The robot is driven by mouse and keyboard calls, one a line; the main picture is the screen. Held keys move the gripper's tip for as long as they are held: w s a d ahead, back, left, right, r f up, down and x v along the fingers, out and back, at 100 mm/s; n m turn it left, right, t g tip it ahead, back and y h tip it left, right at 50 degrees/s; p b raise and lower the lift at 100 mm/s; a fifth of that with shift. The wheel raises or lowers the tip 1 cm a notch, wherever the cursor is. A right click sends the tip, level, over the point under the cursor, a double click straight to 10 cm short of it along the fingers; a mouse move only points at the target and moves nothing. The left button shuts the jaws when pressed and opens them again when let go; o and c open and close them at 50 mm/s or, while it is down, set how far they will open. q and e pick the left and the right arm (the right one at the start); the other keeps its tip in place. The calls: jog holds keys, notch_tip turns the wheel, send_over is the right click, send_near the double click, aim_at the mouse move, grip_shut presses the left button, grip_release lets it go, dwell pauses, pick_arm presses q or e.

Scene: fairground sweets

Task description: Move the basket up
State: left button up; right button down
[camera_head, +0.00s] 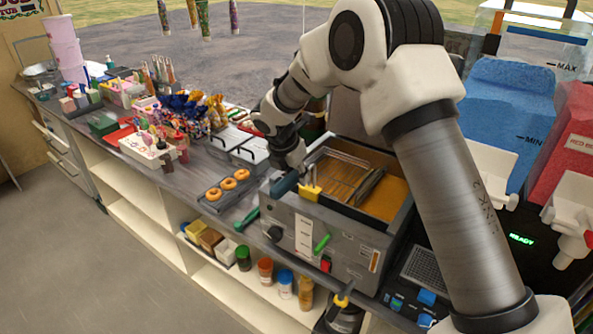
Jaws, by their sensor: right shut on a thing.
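The wire fryer basket (338,172) sits low in the tank of the grey fryer (325,232), in amber oil (385,200). A yellow bracket (311,192) and a dark blue handle (286,183) are at the fryer's left edge; the handle appears to belong to the basket. My right gripper (287,172) comes down from above and is shut on the handle; its fingertips are partly hidden.
Three doughnuts (228,183) lie on a dark tray left of the fryer. Lidded metal containers (240,146) stand behind them. Blue and red slush tanks (510,110) stand at the right. Bottles of sprinkles (285,284) sit on the shelf below. Open air lies above the left counter.

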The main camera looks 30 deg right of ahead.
jog(key=c, duration=0.9)
grip_release()
jog(key=shift+s, duration=0.1)
jog(key=shift+o, duration=0.2)
jog(key=shift+r, duration=0.1)
jog(key=v, duration=1.2)
